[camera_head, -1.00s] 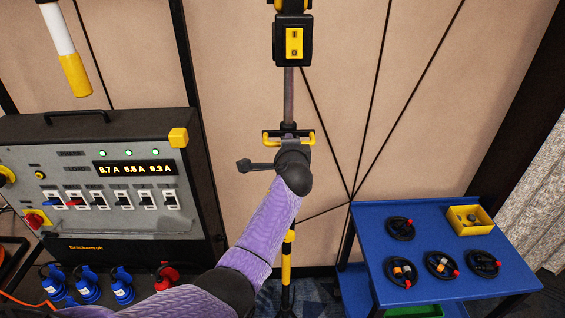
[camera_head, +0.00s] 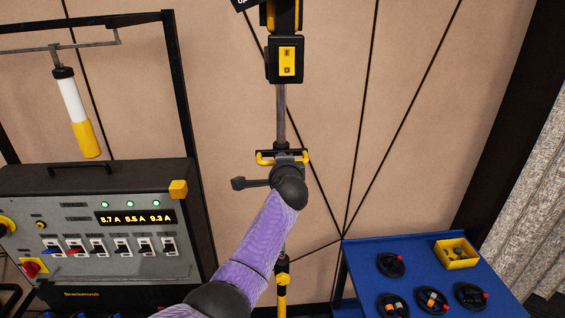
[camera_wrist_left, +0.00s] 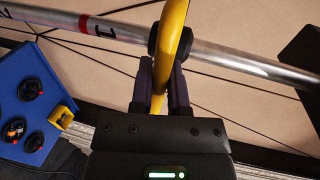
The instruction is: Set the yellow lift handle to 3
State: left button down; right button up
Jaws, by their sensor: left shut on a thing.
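The yellow lift handle (camera_head: 264,160) is a small bar across the upright metal pole (camera_head: 281,115) in the middle of the head view. My left gripper (camera_wrist_left: 163,85) is shut on this handle, which also shows in the left wrist view (camera_wrist_left: 178,35) as a curved yellow bar between the fingers. In the head view my dark wrist hides the fingers and part of the handle. In the wrist view the pole carries a "1" beside a red band (camera_wrist_left: 83,23) and a "2" near the left edge. A black collar sits where the handle meets the pole. My right gripper is not in view.
A black box with a yellow plate (camera_head: 287,61) is on the pole above the handle. A control panel (camera_head: 95,235) with switches stands left, below a hanging white-yellow tube (camera_head: 73,110). A blue table (camera_head: 365,255) with coiled cables and a yellow bin (camera_head: 457,254) is right.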

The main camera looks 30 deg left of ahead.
pick_arm(q)
jog(key=c, duration=0.7)
grip_release()
jog(key=shift+r, duration=0.35)
jog(key=shift+o, duration=0.4)
jog(key=shift+f, duration=0.1)
jog(key=v, duration=1)
